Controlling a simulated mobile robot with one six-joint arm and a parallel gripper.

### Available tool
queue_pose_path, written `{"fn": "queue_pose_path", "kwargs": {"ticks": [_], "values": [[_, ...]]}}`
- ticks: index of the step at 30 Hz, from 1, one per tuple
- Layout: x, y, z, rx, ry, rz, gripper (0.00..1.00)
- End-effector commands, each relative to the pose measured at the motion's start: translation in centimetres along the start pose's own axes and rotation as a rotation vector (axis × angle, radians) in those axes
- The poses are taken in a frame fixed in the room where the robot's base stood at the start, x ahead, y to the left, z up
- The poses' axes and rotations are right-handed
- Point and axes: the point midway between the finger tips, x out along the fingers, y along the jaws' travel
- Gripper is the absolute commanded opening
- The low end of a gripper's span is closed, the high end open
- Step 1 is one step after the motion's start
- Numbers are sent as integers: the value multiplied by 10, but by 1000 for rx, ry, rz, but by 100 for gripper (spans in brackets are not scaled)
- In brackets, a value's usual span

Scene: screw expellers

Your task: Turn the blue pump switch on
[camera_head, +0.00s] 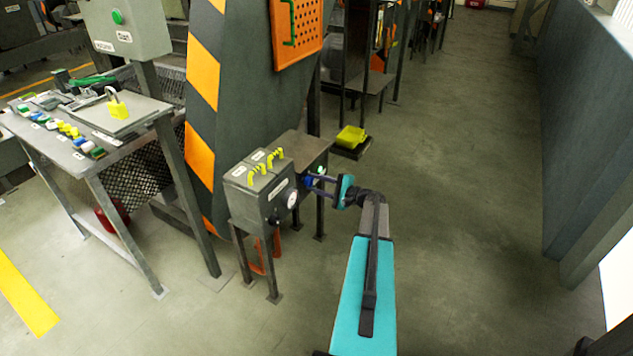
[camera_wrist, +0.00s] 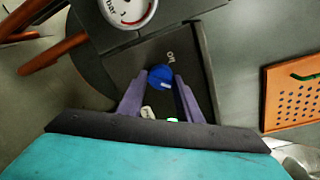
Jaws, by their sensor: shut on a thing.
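The blue pump switch (camera_wrist: 160,77) is a round knob on the dark face of a grey control box. In the wrist view it sits between the tips of my gripper (camera_wrist: 159,88), whose purple fingers close on its sides. A label reading "on" or "off" is beside the knob; I cannot tell which. In the head view my gripper (camera_head: 316,183) reaches the right side of the grey box (camera_head: 262,205) from the right. The knob shows there only as a small blue spot, mostly hidden by the fingers.
A round white gauge (camera_head: 292,199) is on the box beside the switch. Yellow levers (camera_head: 265,163) stand on top of the box. A black knob (camera_head: 273,219) is on its front. Floor at the right is clear.

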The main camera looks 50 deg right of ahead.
Motion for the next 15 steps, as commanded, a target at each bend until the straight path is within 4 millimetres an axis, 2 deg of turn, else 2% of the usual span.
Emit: {"fn": "queue_pose_path", "kwargs": {"ticks": [9,10,12,15], "values": [[0,-1,1,2,-3,-2,9],[0,-1,1,2,-3,-2,35],[0,-1,1,2,-2,-2,47],[0,-1,1,1,-2,-2,49]]}}
